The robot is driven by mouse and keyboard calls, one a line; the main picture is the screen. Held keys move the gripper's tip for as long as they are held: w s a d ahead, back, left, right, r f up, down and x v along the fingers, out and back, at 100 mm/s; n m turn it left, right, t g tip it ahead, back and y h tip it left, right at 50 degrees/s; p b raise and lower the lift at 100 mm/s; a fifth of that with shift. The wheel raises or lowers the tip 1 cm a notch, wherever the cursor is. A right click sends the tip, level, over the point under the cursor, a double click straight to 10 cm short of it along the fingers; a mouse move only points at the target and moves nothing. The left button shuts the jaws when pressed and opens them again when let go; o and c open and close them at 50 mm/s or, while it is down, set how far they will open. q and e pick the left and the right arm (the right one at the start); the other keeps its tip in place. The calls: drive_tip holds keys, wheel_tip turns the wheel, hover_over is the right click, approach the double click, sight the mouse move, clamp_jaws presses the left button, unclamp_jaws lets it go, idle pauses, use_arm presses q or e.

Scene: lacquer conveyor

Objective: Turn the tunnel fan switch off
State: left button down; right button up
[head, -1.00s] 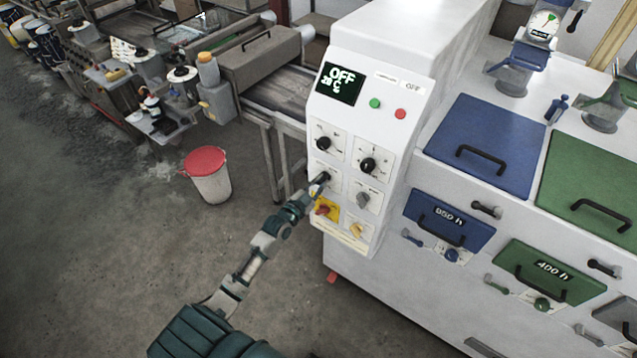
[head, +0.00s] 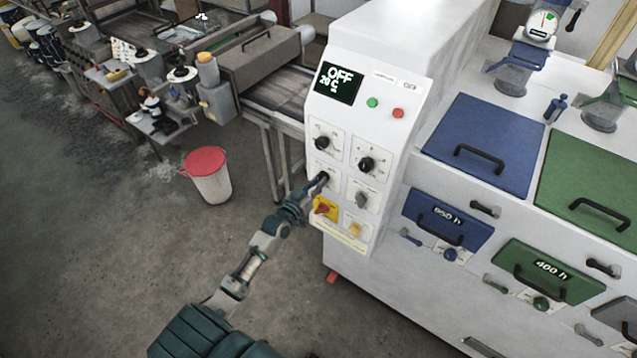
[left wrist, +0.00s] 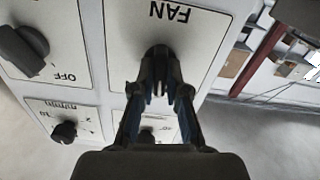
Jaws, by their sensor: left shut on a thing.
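The white control panel (head: 345,222) stands upright at the middle of the head view, with several knobs on its face. The left wrist view shows a plate marked FAN (left wrist: 195,22), upside down in the picture, with the dark fan switch (left wrist: 160,55) below the word. My left gripper (head: 322,180) is at this switch, its fingers shut on it; it also shows in the left wrist view (left wrist: 160,88). The fingers hide much of the switch, so I cannot tell its setting. My right gripper is out of view.
Beside the fan switch is a grey knob (head: 362,199); below is a red knob on a yellow plate (head: 325,208). Black dials (head: 367,164) sit above. The display (head: 338,84) reads OFF. A red-lidded bucket (head: 208,178) stands on the floor to the left.

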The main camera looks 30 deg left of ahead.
use_arm(q)
drive_tip(key=shift+a+r+n, duration=0.1)
drive_tip(key=shift+r+n, duration=0.05)
drive_tip(key=shift+n, duration=0.95)
drive_tip(key=shift+a+r+n, duration=0.1)
drive_tip(key=shift+n, duration=1)
drive_tip(key=c, duration=1.2)
unclamp_jaws()
drive_tip(key=shift+w, duration=0.1)
drive_tip(key=shift+f, duration=0.15)
drive_tip(key=s, duration=0.8)
drive_tip(key=s+a, duration=0.1)
drive_tip(key=s, duration=0.3)
drive_tip(key=shift+f, duration=0.1)
